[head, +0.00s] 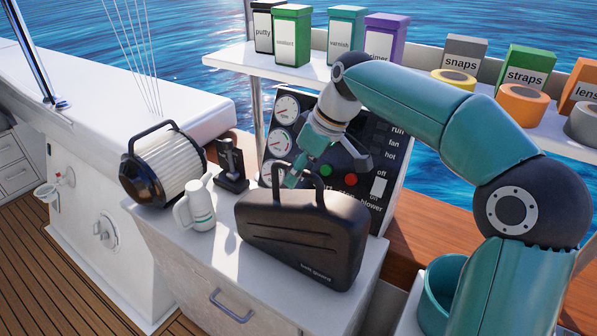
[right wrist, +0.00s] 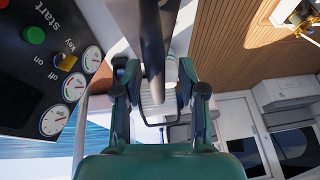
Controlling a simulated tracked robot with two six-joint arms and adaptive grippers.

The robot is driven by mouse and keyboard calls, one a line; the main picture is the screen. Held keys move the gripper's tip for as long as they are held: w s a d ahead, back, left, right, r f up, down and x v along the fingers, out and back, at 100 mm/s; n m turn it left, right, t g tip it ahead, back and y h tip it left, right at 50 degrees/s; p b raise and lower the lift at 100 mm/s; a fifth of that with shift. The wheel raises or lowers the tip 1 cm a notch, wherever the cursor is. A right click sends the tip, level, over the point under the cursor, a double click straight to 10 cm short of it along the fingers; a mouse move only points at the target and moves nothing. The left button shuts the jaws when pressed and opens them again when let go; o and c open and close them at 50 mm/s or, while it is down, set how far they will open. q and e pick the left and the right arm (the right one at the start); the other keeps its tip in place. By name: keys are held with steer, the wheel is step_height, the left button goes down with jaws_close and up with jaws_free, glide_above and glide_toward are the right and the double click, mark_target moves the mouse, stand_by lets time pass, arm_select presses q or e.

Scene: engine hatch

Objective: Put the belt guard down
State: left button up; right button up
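The belt guard (head: 300,242) is a black, case-like part with a raised top handle. In the right wrist view, a dark bar, seemingly the handle (right wrist: 154,75), runs between the two fingers of my right gripper (right wrist: 157,78). The fingers are apart, with gaps visible on both sides of the bar. Contact with the handle cannot be made out. My left gripper is not in view.
A pleated filter (head: 165,168), a white jug (head: 197,207) and a black lever unit (head: 231,165) stand left of the guard. The control panel (head: 330,140) is close behind. A shelf (head: 240,57) holds labelled boxes and tape rolls. The counter's front-left part is clear.

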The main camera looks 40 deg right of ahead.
steer(key=shift+r, duration=0.15)
steer(key=p+v, duration=0.2)
steer(key=v, duration=1)
steer(key=shift+w, duration=0.1)
